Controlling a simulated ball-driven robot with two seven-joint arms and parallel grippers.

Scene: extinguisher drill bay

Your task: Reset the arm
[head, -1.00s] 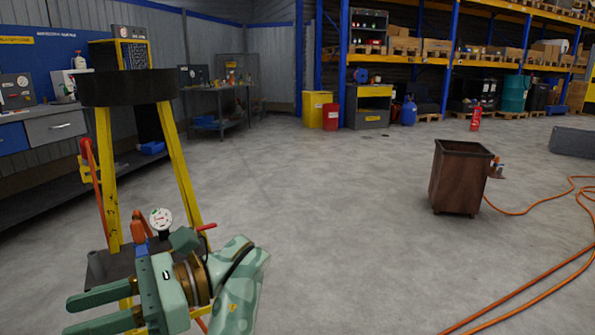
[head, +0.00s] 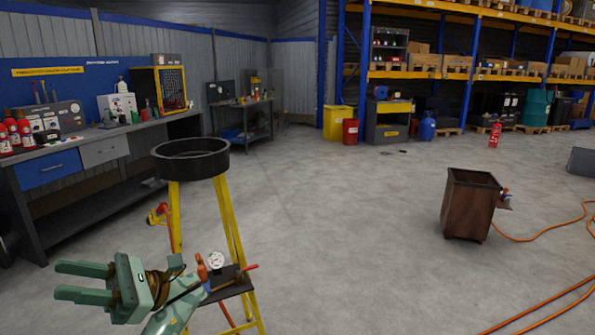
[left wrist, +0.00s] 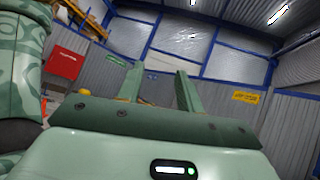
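My left gripper (head: 57,280) is at the lower left of the head view, pointing left. Its two green fingers are apart with nothing between them. The left wrist view also shows the fingers (left wrist: 160,88) spread and empty, against the wall and roof. The gripper is beside a yellow-legged stand (head: 229,235) with a black ring-shaped top (head: 190,160). A white-faced gauge (head: 216,260) shows at the stand's lower shelf, just right of my left wrist. My right gripper is not in view.
A workbench (head: 120,151) with red bottles and a yellow cage runs along the left wall. A rusty brown bin (head: 468,206) stands at right, with an orange hose (head: 545,236) on the floor beside it. The middle floor is clear. Pallet racking (head: 470,76) is at the back.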

